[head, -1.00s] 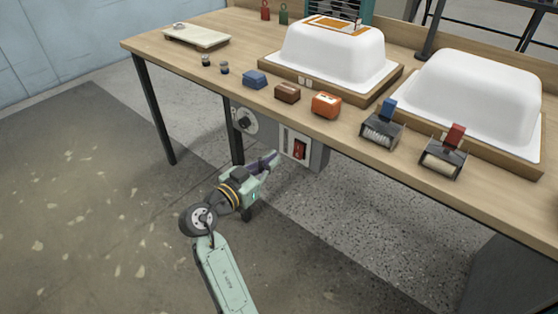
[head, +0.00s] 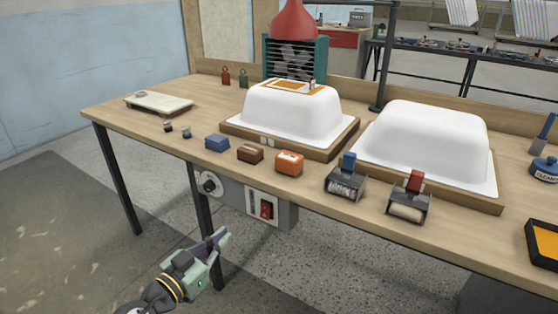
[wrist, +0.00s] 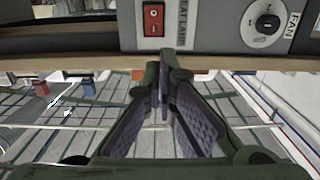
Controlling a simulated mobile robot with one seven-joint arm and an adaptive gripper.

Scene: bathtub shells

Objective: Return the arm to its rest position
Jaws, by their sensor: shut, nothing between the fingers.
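My gripper (head: 222,238) is in front of the workbench, below the level of its top and near the control box under the front edge. It is shut and empty. In the wrist view my gripper (wrist: 165,62) shows its two fingers meeting at the tips, just below the control box. My forearm runs down out of the head view at the bottom. The control box (head: 284,214) carries a red switch (head: 266,208) and a round dial (head: 209,184). In the wrist view the red switch (wrist: 153,19) and the fan dial (wrist: 266,24) are at the top.
The workbench (head: 120,128) holds two white tub shells (head: 290,112) (head: 425,140), coloured blocks (head: 217,142) and two rollers or dispensers (head: 408,203) near its front edge. A table leg (head: 203,235) stands close to my gripper. The floor at left (head: 60,230) is clear.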

